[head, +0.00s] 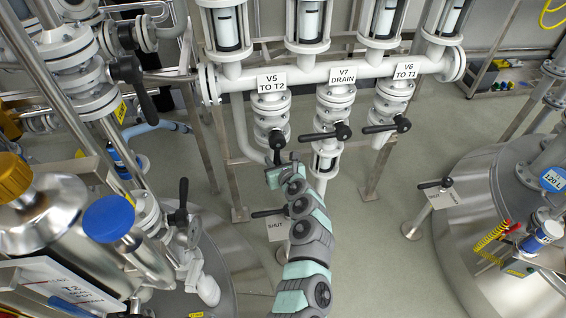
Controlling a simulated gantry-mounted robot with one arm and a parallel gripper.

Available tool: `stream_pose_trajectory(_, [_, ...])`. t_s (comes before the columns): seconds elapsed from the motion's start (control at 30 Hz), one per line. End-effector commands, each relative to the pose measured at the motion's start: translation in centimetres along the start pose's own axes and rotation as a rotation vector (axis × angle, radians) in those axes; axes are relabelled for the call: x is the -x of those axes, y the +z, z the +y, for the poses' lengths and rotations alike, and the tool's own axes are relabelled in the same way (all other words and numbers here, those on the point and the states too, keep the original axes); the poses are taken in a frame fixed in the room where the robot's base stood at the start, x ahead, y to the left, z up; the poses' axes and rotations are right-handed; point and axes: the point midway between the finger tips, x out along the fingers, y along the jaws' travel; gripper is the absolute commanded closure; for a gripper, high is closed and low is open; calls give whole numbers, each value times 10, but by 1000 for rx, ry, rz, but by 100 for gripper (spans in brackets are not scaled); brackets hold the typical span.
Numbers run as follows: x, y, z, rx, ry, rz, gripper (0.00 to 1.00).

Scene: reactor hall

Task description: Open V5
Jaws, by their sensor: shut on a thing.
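The V5 valve (270,112) is a white flanged valve under the label "V5 TO T2" (271,83), left of the middle in the head view. Its black lever (277,141) points down and toward me in the picture, unlike the levers beside it. My gripper (276,163) is at the lower end of this lever and is shut on it. My wrist partly hides the jaws and the lever's end.
The V7 drain valve (335,105) and V6 valve (390,102) stand to the right, with black levers (325,133) pointing left. A steel vessel (470,230) stands at right. Tanks and pipes crowd the left. A lever by a "SHUT" plate (281,229) is beside my arm.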

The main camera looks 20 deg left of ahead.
Motion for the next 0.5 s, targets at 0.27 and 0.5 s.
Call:
stream_pose_trajectory(0.27, [-2, -2, 2, 36, -8, 10, 100])
stream_pose_trajectory(0.5, [-3, -1, 2, 38, -8, 10, 100])
